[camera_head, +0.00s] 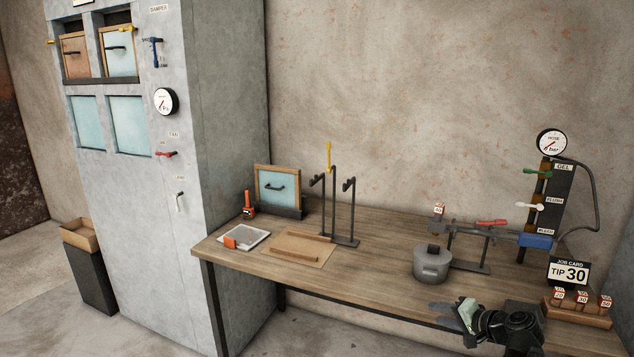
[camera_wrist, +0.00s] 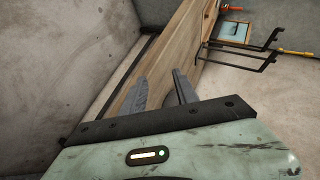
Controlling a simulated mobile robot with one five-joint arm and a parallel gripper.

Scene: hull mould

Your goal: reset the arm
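My arm shows at the bottom right of the head view, with a pale green wrist housing and dark joints. My gripper (camera_head: 441,306) is at the front edge of the wooden workbench (camera_head: 375,240), its grey fingers pointing left. In the wrist view my gripper (camera_wrist: 161,84) has its two grey fingers apart with nothing between them. The bench (camera_wrist: 172,45) appears tilted behind the fingers. Whether the fingers touch the bench edge I cannot tell.
A grey pot (camera_head: 432,265) stands on the bench close beyond my gripper. A hose stand with gauge (camera_head: 551,143), a job card "TIP 30" (camera_head: 569,272) and a box of labelled tips (camera_head: 577,314) are right. A dark rack (camera_head: 334,205) stands mid-bench. A tall grey cabinet (camera_head: 130,210) is left.

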